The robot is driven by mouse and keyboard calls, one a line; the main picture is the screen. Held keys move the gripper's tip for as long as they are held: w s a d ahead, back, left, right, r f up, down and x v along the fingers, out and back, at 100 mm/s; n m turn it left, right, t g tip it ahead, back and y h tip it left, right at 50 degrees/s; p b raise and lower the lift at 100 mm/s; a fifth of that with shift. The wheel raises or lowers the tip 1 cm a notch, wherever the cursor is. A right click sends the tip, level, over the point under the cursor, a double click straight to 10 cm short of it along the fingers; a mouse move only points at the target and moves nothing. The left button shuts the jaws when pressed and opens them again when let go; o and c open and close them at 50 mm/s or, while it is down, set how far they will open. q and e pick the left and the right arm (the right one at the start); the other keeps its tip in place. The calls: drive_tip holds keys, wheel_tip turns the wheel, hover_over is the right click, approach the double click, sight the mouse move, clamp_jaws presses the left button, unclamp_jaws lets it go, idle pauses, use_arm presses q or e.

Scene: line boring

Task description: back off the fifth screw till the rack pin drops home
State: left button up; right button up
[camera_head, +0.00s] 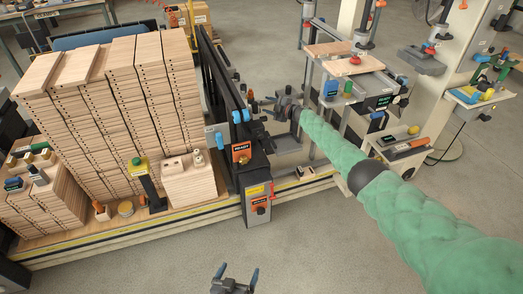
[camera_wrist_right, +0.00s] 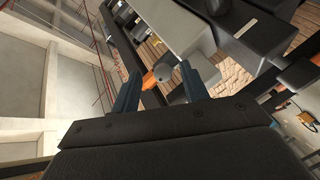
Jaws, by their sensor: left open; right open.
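A boring machine with a long black rail (camera_head: 222,80) and an orange-framed READY panel (camera_head: 241,152) stands in the middle of the head view. My right gripper (camera_head: 256,115), on the green-sleeved arm, is at the machine's right side. In the right wrist view its two blue-grey fingers (camera_wrist_right: 168,78) are apart. A grey round knob (camera_wrist_right: 184,72) and an orange part (camera_wrist_right: 157,76) show between and beyond them; contact cannot be told. My left gripper (camera_head: 234,278) is open and empty over the floor at the bottom. I cannot single out the fifth screw or the rack pin.
Tall stacks of drilled wooden boards (camera_head: 120,85) fill the bench left of the machine. A smaller board stack (camera_head: 188,183) stands by the panel. A cart with a wooden top (camera_head: 350,66) stands behind my right arm. Floor (camera_head: 330,235) in front is clear.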

drive_tip(key=shift+f+m, duration=0.1)
drive_tip(key=shift+m, duration=0.2)
